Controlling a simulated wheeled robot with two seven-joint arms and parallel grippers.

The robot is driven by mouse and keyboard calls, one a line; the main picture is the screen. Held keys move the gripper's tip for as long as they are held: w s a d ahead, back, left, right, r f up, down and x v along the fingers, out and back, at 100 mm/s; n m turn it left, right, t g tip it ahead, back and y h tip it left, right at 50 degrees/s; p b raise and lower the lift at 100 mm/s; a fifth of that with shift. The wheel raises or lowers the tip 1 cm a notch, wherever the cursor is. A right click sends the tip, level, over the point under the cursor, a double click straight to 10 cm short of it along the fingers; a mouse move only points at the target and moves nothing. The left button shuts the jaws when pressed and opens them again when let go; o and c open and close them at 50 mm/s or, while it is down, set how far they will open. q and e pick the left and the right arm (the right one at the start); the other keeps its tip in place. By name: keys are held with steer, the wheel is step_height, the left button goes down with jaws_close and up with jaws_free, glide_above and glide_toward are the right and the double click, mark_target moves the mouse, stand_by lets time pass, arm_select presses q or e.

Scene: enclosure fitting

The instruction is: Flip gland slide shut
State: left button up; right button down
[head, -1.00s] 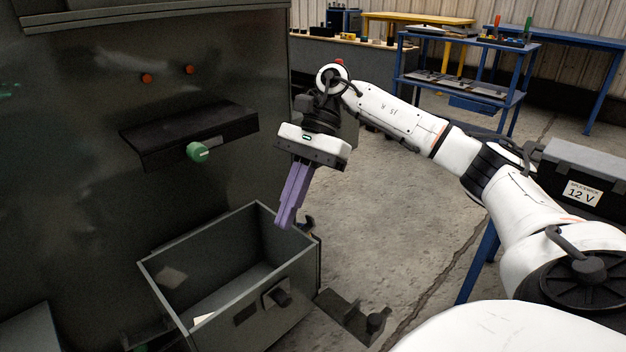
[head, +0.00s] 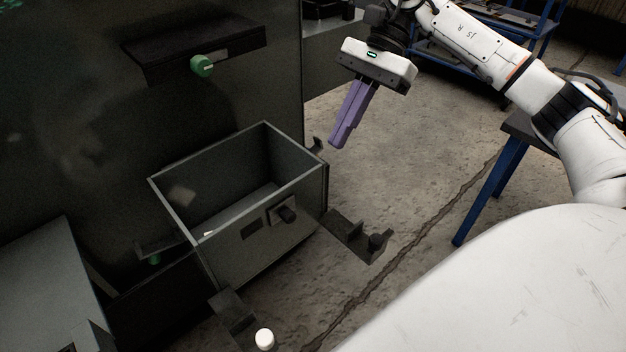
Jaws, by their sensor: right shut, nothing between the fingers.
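My right gripper (head: 338,142) has purple fingers, shut and empty, pointing down above the floor, right of and apart from the open grey box. I cannot tell for certain which part is the gland slide. A dark flat bracket with a black knob (head: 376,243) sticks out at the box's right side. A similar dark piece with a white-capped knob (head: 265,339) is at the bottom, in front of the box. A green knob (head: 202,66) sits on a dark ledge of the cabinet face. My left gripper is not in view.
The open-topped grey box (head: 290,236) stands out from the dark cabinet (head: 60,150), with a black knob on its front. A grey panel (head: 45,285) is at lower left. A blue-legged table (head: 490,190) stands at right. The concrete floor between is clear.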

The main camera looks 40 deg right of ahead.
mark_target(303, 193)
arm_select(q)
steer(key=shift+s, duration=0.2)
arm_select(e)
steer(key=shift+d, duration=0.1)
